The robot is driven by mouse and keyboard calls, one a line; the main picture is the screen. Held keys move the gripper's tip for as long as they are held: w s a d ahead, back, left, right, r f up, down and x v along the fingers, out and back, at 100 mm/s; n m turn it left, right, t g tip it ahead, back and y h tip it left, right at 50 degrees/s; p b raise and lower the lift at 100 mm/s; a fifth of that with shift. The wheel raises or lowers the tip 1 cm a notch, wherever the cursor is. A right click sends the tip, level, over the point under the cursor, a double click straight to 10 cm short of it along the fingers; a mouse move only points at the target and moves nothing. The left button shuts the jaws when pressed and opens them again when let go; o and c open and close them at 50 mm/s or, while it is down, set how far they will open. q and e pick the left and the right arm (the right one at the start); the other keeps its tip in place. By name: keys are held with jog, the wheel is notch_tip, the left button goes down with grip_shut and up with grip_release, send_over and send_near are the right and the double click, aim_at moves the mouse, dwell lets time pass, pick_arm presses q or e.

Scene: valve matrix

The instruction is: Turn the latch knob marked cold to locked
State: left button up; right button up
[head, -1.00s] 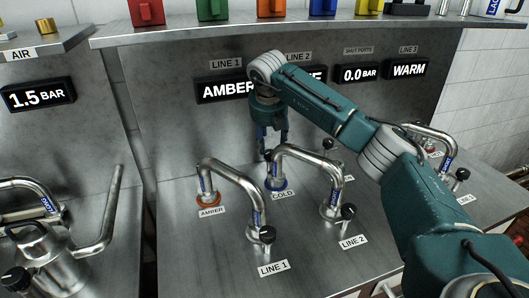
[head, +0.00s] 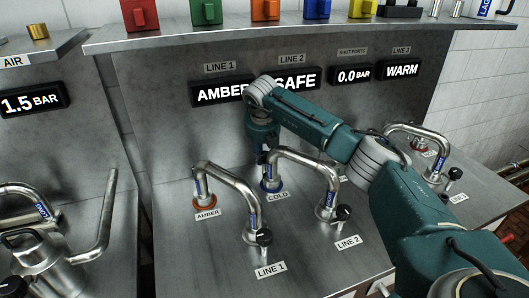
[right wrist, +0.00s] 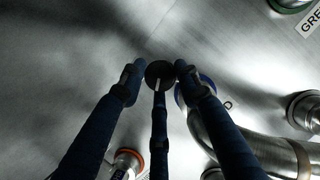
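The cold port (head: 271,186) has a blue ring and a COLD label (head: 278,196), with a bent steel pipe (head: 300,157) on it. Its ring also shows in the right wrist view (right wrist: 180,97). A round black knob (right wrist: 160,73) with a white line stands beside that ring. My right gripper (head: 262,156) points down behind the pipe, partly hidden by it. In the right wrist view its dark blue fingers (right wrist: 158,73) are around the knob, with small gaps at the sides, so it looks open. My left gripper is not in view.
An orange-ringed amber port (head: 204,203) stands left of the cold one. Black-knobbed fittings at line 1 (head: 264,237) and line 2 (head: 344,213) stand in front. Displays (head: 297,83) line the back panel. My right arm hides the panel's middle right.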

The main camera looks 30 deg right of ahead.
jog(key=m, duration=0.2)
jog(key=m+h, duration=0.1)
jog(key=shift+w+d+r+g+b, duration=0.1)
jog(key=shift+w+r+g+b, duration=0.1)
jog(key=shift+w+g+b, duration=0.15)
jog(key=shift+s+r+m+g, duration=0.1)
jog(key=shift+m+g, duration=0.35)
jog(key=shift+m, duration=0.85)
jog(key=shift+d, duration=0.1)
jog(key=o, duration=0.9)
jog(key=shift+o, duration=1)
jog(key=shift+s+d, duration=0.1)
jog(key=shift+a+r, duration=0.2)
jog(key=shift+a, duration=0.05)
jog(key=v, duration=0.6)
jog(key=shift+r, duration=0.35)
jog(key=shift+s+a, duration=0.1)
jog(key=shift+s, duration=0.05)
